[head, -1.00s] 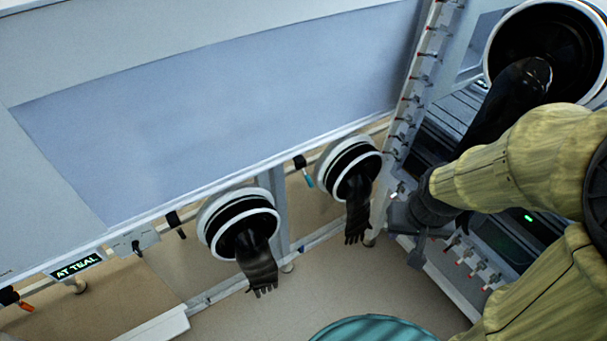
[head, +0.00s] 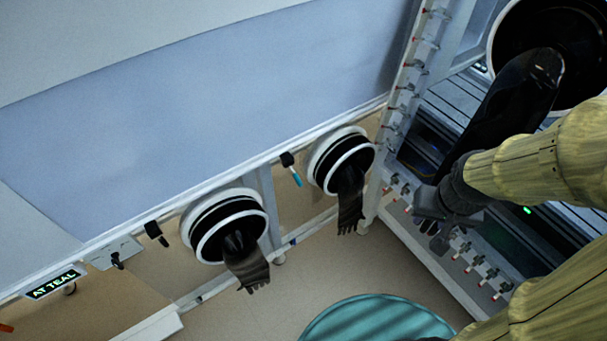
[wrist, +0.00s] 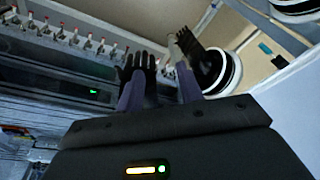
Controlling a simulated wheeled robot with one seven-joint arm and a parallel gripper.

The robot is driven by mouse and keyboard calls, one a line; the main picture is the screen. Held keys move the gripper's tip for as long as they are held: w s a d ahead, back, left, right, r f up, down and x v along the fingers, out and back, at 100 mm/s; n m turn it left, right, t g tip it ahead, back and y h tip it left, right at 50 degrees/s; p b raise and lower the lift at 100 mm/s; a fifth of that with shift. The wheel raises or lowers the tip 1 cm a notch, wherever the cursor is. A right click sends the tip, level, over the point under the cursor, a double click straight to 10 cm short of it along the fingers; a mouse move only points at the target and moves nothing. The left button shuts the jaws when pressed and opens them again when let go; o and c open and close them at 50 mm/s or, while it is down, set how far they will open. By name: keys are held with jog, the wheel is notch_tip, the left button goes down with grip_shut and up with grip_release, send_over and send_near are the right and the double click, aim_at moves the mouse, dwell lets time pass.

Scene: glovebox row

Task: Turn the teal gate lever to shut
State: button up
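The teal gate lever (head: 297,178) has a black mount and a short teal-tipped handle. It hangs under the front edge of the pale panel in the head view, between two glove ports, its handle slanting down to the right. In the wrist view a small teal patch (wrist: 265,47), apparently its tip, shows at upper right. My gripper (head: 436,228) is well to the right of the lever and apart from it, in front of the valve rack. In the wrist view its two fingers (wrist: 160,88) stand apart with nothing clearly held between them.
Two glove ports with hanging black gloves (head: 228,232) (head: 345,165) flank the lever. A larger port with a black glove (head: 515,95) is beside my arm. A sign (head: 53,284) reads "AT TEAL". A black lever (head: 155,232) hangs at left. A teal round top (head: 375,320) stands below; open floor lies between.

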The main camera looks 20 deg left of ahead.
jog(key=w+a+f+n+t+y+b, duration=0.1)
jog(key=w+a+f+n+t+b, duration=0.15)
jog(key=w+f+b, duration=0.4)
jog(key=w+a+f+n+t+y+b, duration=0.1)
jog(key=w+a+f+n+b, duration=0.15)
jog(key=f, duration=0.65)
jog(key=a+f+n+t+y+b, duration=0.2)
jog(key=a+f+y+b, duration=0.2)
jog(key=a+y, duration=0.2)
jog(key=a+f+n+t+y+b, duration=0.2)
jog(key=a+f+y+b, duration=0.2)
jog(key=a, duration=0.4)
jog(key=y+b, duration=0.1)
jog(key=y, duration=0.1)
jog(key=shift+y+b, duration=0.3)
jog(key=shift+y, duration=0.1)
jog(key=shift+w+a+f, duration=0.1)
jog(key=shift+w, duration=0.05)
